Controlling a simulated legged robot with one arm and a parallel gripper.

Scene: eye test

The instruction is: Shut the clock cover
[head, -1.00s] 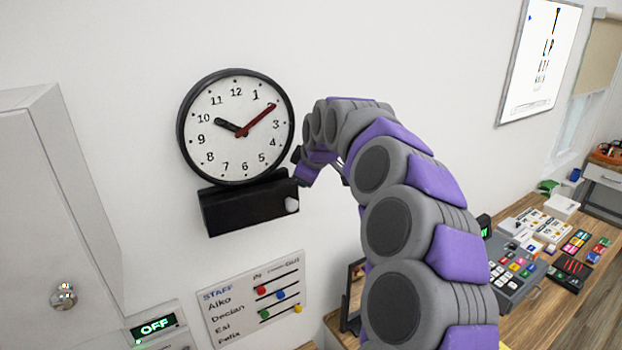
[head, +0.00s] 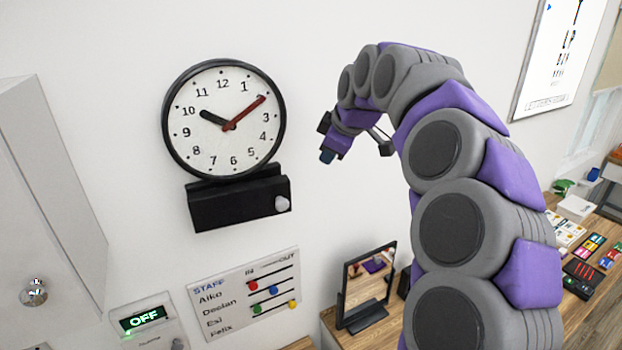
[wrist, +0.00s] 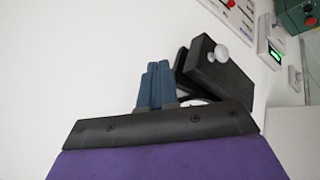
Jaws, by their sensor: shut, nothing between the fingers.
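I cannot make out a separate cover or tell whether one is open. My gripper (head: 328,156) is to the right of the clock, apart from it, and shut with nothing in it. In the wrist view its blue fingers (wrist: 155,85) are together. The black box (wrist: 218,75) and its knob (wrist: 221,53) show beyond them; the clock face is mostly hidden behind my gripper.
A grey cabinet (head: 45,180) stands at the left, beside a panel reading OFF (head: 145,318). A staff board (head: 245,292) hangs below the clock. A mirror (head: 367,285) stands on the wooden counter at the lower right. The wall between clock and gripper is clear.

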